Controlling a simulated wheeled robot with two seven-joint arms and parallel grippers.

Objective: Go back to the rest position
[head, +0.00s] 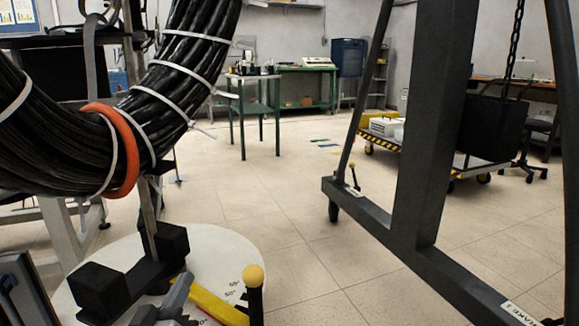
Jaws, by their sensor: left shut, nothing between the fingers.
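A thick black cable coil (185,70) hangs at the upper left, bound with white ties and a orange ring (126,150). Below it is a round white plate (215,245) with degree marks near its right edge. Two black blocks (100,290) on a dark bar stand on the plate. My left gripper (178,292) is low in the picture, beside the blocks and in front of a yellow bar (212,304). It looks shut and empty, apart from the coil. Part of it is cut off by the lower edge. My right gripper does not show.
A dark steel frame (425,130) with a chain (515,40) stands at the right. A yellow-knobbed post (254,280) rises near the plate. A cart (470,165) and green tables (305,88) stand farther back. The tiled floor (270,205) between is clear.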

